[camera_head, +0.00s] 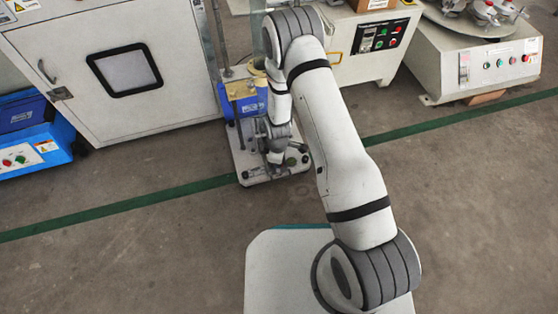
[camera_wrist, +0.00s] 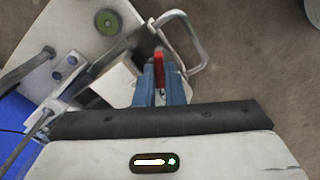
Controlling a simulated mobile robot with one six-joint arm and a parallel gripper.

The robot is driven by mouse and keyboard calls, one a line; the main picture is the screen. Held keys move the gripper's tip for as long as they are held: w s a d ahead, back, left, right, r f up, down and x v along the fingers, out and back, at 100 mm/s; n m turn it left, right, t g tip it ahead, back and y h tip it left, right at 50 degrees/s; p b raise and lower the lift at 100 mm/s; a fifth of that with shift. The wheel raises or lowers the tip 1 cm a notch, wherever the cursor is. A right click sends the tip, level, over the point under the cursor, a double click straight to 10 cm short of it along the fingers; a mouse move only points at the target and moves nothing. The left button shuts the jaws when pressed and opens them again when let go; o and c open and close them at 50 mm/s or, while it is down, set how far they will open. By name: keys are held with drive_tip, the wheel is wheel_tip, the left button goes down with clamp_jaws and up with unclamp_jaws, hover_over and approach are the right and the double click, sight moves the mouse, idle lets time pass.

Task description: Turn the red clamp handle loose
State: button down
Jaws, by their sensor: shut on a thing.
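The red clamp handle (camera_wrist: 158,58) shows in the wrist view as a short red piece between the two blue-grey fingers. My gripper (camera_wrist: 160,72) is shut on it. The fingers hide the handle's lower part. In the head view, my gripper (camera_head: 276,157) is low over the base plate of a small test machine (camera_head: 243,166); the red handle cannot be made out there, hidden by my wrist.
Beside the handle in the wrist view are a metal loop (camera_wrist: 198,52), a green round foot (camera_wrist: 108,22) and metal rods (camera_wrist: 25,68). A white cabinet (camera_head: 165,95) stands left of the machine, and a control box (camera_head: 375,42) behind it. Floor in front is clear.

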drive_tip(key=n, duration=0.6)
drive_tip(key=c, duration=1.8)
unclamp_jaws()
drive_tip(key=shift+o, duration=0.2)
drive_tip(key=shift+r, duration=0.1)
drive_tip(key=shift+r+p, duration=2.2)
drive_tip(key=shift+r, duration=1.2)
